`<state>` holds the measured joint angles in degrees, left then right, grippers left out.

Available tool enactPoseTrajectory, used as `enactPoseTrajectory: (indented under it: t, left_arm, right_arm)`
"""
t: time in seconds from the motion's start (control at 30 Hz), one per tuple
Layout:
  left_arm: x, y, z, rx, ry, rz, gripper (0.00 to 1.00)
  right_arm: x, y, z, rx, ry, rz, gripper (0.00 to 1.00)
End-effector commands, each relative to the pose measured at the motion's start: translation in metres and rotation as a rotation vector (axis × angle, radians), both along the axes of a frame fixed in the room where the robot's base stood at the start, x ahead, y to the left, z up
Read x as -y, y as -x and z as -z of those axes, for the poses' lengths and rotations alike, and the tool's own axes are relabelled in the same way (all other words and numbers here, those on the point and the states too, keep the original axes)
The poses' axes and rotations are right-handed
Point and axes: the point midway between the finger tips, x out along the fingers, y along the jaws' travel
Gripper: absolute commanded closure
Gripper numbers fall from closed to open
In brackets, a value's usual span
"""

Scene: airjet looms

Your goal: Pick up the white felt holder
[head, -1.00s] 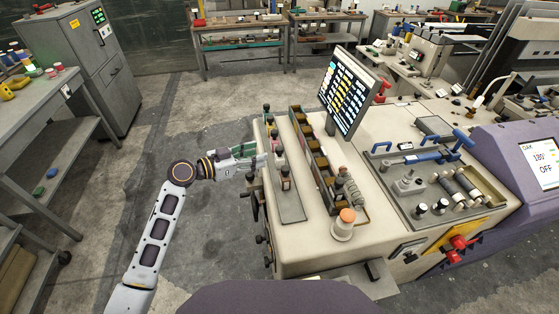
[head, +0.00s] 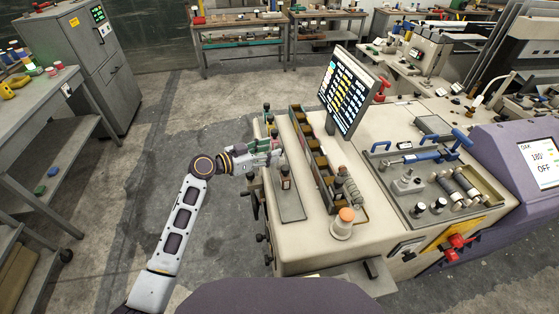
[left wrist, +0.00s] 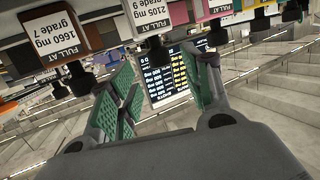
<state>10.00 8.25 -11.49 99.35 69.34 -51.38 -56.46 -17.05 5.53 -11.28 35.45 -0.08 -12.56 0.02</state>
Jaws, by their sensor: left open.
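My left gripper (head: 276,150) is open over the left edge of the beige loom top, among small dark-based holders standing in a row. In the left wrist view its green-padded fingers (left wrist: 158,68) are apart, and nothing is clearly held between them. That view shows a white-faced card marked 2105 mg grade 9 (left wrist: 150,15) just beyond the fingertips and another white-faced card marked 1660 mg grade 7 (left wrist: 55,48) to the left. I cannot tell for certain which is the white felt holder. A nearer holder (head: 286,178) stands on the grey strip below the gripper.
A tilted screen (head: 348,90) stands on the loom behind a long compartmented tray (head: 313,150). An orange-topped spool (head: 345,218) is at the front. A tool tray (head: 480,180) lies to the right. Open floor is left of the loom.

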Motion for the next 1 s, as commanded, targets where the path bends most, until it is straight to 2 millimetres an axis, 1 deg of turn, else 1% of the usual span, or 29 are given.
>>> enactPoseTrajectory:
  t: [0.1, 0.27, 0.53, 0.7, 1.0]
  left_arm:
    - [0.006, -0.004, 0.001, -0.001, 0.002, 0.001, 0.51]
    - [0.016, -0.012, 0.004, -0.001, 0.002, 0.001, 0.51]
    - [0.034, -0.025, 0.009, 0.000, 0.002, 0.000, 0.51]
    - [0.038, -0.028, 0.012, 0.000, -0.001, -0.001, 0.51]
    - [0.038, -0.028, 0.012, 0.000, -0.001, -0.001, 0.51]
  right_arm:
    - [-0.001, -0.004, -0.004, 0.005, -0.001, 0.000, 0.60]
    - [-0.005, -0.005, -0.009, 0.006, -0.006, 0.001, 0.60]
    - [-0.020, -0.002, -0.014, 0.003, -0.022, 0.005, 0.60]
    - [-0.026, 0.002, -0.015, -0.003, -0.027, 0.003, 0.60]
    - [-0.018, 0.003, -0.014, -0.004, -0.019, 0.001, 0.60]
